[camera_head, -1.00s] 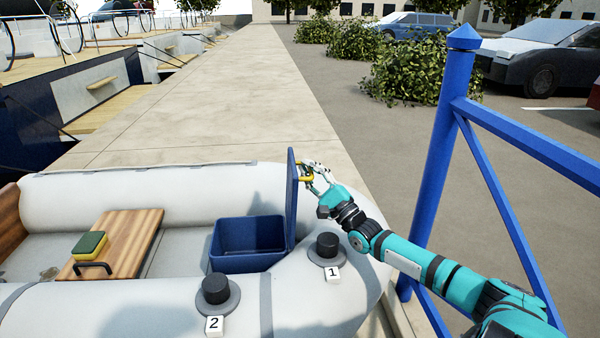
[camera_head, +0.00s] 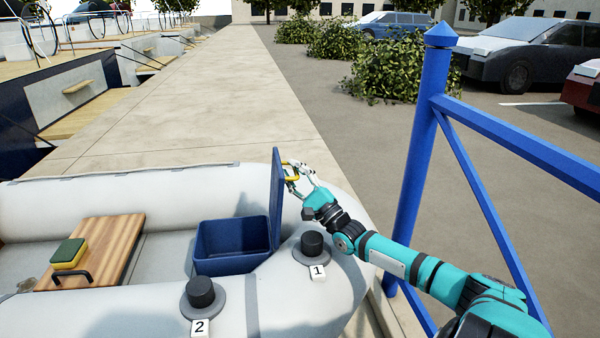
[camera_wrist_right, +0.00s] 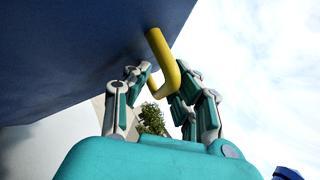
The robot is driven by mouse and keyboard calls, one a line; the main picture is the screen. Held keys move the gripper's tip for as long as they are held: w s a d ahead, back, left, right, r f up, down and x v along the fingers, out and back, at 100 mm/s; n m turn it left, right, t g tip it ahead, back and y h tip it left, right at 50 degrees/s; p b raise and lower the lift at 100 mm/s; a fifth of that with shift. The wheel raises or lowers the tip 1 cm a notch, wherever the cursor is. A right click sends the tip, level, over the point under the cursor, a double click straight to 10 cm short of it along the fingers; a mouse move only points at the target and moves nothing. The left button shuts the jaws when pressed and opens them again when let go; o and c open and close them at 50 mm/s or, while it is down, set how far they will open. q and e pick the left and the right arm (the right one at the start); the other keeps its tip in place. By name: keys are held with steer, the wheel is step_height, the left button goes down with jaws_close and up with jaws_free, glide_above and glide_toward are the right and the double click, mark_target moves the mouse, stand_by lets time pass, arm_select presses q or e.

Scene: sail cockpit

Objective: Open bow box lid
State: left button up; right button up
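The blue bow box (camera_head: 228,262) stands open in the bow of the grey inflatable boat. Its blue lid (camera_head: 276,205) stands about upright on the box's right side, and the inside of the box shows. A yellow handle (camera_head: 292,178) sits on the lid's outer face. My right gripper (camera_head: 294,175) is at this handle, right of the lid. My left gripper is not in view.
Black knobs marked 1 (camera_head: 312,243) and 2 (camera_head: 200,292) stand on the boat tube near the box. A wooden board (camera_head: 105,245) with a green-yellow sponge (camera_head: 68,253) lies left. A blue railing (camera_head: 420,150) stands right of my arm.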

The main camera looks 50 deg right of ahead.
steer(key=v, duration=1.1)
steer(key=shift+a+f, duration=0.1)
steer(key=shift+f, duration=0.1)
steer(key=shift+s+f, duration=0.1)
steer(key=shift+s, duration=0.25)
steer(key=shift+c, duration=0.3)
